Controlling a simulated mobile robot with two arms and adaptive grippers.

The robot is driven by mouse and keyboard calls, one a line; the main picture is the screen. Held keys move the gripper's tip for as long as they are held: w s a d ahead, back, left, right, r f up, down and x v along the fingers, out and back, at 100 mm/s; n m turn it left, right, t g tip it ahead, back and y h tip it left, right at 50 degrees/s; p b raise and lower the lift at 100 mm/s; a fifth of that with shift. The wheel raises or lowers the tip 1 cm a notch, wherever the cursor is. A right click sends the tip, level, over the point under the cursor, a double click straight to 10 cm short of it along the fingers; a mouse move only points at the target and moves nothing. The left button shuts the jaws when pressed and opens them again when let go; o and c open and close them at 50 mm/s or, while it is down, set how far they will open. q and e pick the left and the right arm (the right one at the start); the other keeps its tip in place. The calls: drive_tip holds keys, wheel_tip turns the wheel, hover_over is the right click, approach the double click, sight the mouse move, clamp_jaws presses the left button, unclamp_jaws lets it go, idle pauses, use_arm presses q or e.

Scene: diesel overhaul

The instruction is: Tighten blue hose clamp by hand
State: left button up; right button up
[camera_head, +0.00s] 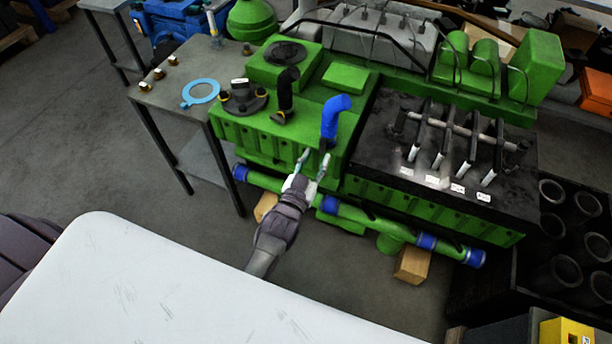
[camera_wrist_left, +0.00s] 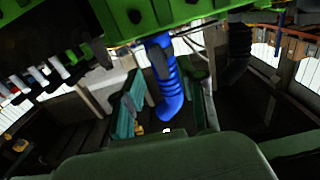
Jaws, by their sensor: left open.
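The blue hose (camera_head: 334,117) is a bent elbow standing on the green engine (camera_head: 240,135), and it also shows ribbed in the left wrist view (camera_wrist_left: 168,88). A small dark part (camera_head: 326,145) sits at the foot of the hose; I cannot make out clearly whether it is the clamp. My left gripper (camera_head: 314,160) is open and empty, just in front of and below the hose foot. In the left wrist view its fingers (camera_wrist_left: 171,80) stand apart, with the hose showing between them; I cannot tell if they touch it. My right gripper is not in view.
A black hose (camera_head: 286,90) stands left of the blue one. The black cylinder head (camera_head: 440,140) with rods is to the right. A blue-banded green pipe (camera_head: 350,213) runs low along the engine front. A grey side table (camera_head: 165,105) holds a blue ring gasket (camera_head: 201,92).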

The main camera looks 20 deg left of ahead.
use_arm(q)
drive_tip(key=s, duration=0.8)
drive_tip(key=shift+s, duration=0.25)
drive_tip(key=shift+a, duration=0.1)
drive_tip(key=s+d+f+m+g, duration=0.1)
drive_tip(key=s+f+g, duration=0.4)
drive_tip(key=f, duration=0.8)
drive_tip(key=s+f+g, duration=0.3)
drive_tip(key=s+f, duration=0.3)
drive_tip(key=f, duration=0.6)
drive_tip(key=s+a+f+g, duration=0.2)
drive_tip(key=s+f, duration=0.3)
drive_tip(key=s, duration=0.4)
drive_tip(key=s+a+f+g, duration=0.3)
drive_tip(key=s+f, duration=0.3)
drive_tip(key=s, duration=0.3)
drive_tip(key=s+a+f+g, duration=0.2)
drive_tip(key=s+f+g, duration=0.2)
drive_tip(key=s, duration=0.5)
drive_tip(key=shift+a+f+m+y, duration=0.2)
drive_tip(key=shift+f+m+y, duration=0.15)
drive_tip(key=shift+f, duration=0.3)
